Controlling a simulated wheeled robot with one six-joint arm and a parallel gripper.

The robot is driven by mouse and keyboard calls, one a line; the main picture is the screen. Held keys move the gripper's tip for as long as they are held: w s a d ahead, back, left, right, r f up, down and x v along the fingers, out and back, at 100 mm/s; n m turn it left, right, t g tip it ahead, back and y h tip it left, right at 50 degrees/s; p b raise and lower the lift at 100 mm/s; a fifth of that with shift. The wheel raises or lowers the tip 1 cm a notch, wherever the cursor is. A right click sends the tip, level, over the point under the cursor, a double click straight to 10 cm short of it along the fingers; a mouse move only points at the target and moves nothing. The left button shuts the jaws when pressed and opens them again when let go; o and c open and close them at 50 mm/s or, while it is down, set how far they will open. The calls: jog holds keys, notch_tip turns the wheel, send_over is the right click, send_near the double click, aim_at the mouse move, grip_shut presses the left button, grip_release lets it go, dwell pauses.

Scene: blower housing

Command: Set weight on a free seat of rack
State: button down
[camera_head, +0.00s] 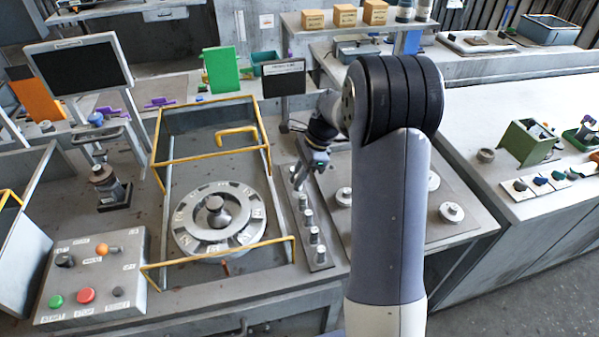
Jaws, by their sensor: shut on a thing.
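The rack (324,264) is a narrow dark grey strip running front to back, just right of the yellow-railed housing. Several small grey cylindrical weights (313,235) stand upright along its near part. My gripper (299,180) is over the far end of the rack, pointing down, and is shut on a weight. The held weight is too small and too covered by the fingers to make out clearly. I cannot tell whether it touches the rack. My arm hides part of the bench to the right of the rack.
The blower housing (215,220) with yellow rails stands left of the rack. Round grey discs (451,212) lie on the plate (465,228) to the right. A control box (92,275) with buttons is at the front left. A dark screen (284,78) stands behind the rack.

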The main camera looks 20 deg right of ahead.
jog(key=shift+f, duration=0.8)
dwell(0.6)
jog(key=shift+f+b, duration=0.2)
jog(key=shift+b, duration=0.1)
jog(key=c, duration=1.3)
grip_release()
jog(key=shift+r, duration=0.1)
jog(key=shift+r+p, duration=3.3)
jog(key=shift+r, duration=0.45)
jog(key=shift+f, duration=0.25)
